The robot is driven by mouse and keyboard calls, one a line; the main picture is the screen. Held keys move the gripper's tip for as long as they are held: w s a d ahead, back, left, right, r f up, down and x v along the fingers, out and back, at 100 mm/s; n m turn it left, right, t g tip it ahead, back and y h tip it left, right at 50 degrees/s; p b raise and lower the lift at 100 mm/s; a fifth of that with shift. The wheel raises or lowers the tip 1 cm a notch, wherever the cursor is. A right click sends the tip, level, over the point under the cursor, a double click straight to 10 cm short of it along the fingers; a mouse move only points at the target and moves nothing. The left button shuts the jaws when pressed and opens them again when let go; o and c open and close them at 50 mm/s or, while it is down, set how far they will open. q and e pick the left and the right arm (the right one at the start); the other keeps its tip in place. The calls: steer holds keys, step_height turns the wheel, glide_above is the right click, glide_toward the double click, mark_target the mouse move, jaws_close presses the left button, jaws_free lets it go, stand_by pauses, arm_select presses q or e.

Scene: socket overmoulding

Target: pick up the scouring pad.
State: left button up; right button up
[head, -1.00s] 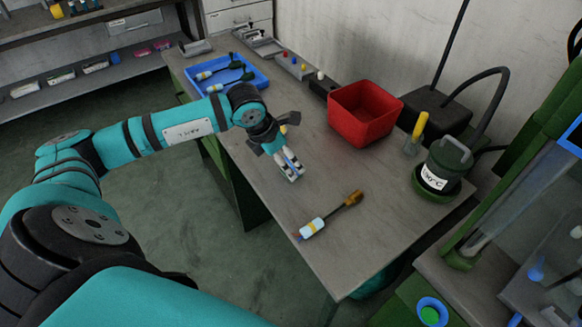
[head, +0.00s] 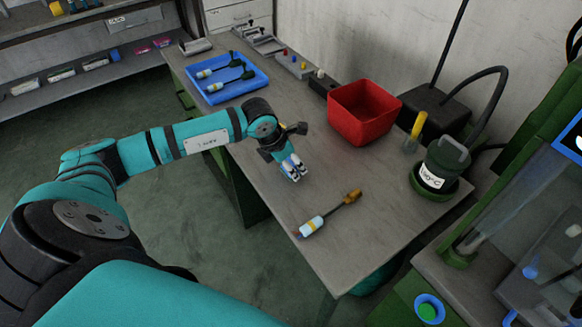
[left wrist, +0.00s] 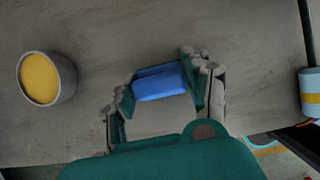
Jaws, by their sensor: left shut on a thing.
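The scouring pad (left wrist: 160,82) is a blue block in the left wrist view, between the two fingers of my left gripper (left wrist: 163,88). The gripper is shut on it. In the head view my left gripper (head: 292,171) points down over the middle of the grey workbench. There the pad is mostly hidden by the fingers, and I cannot tell how far it is above the surface. My right gripper is not in view.
On the workbench (head: 270,225), a red bin (head: 364,113) stands behind and right of the gripper. A tool with an orange tip (head: 328,213) lies in front. A blue tray (head: 227,80) with tools is at the back left. A yellow-filled cup (left wrist: 45,78) shows in the wrist view.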

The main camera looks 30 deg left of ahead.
mark_target(291, 162)
arm_select(q)
steer(key=shift+c, duration=1.1)
steer(key=shift+r, duration=0.15)
steer(key=shift+w+r+b, duration=0.1)
steer(key=shift+r+b, duration=0.2)
steer(key=shift+r, duration=0.35)
steer(key=shift+s+d+r+b, duration=0.1)
steer(key=shift+r+b, duration=0.1)
steer(key=shift+r, duration=0.3)
steer(key=shift+s+d+r+b, duration=0.1)
steer(key=shift+r+b, duration=0.1)
steer(key=shift+r, duration=0.3)
steer(key=s+d+b, duration=0.1)
steer(key=s+d, duration=0.2)
steer(key=s+d+r+b, duration=0.1)
steer(key=s+d, duration=0.3)
steer(key=s+d+b, duration=0.1)
steer(key=s+d, duration=0.2)
steer(key=d, duration=0.1)
steer(key=shift+s+d+r, duration=0.15)
steer(key=shift+s+r, duration=0.1)
steer(key=shift+s, duration=0.1)
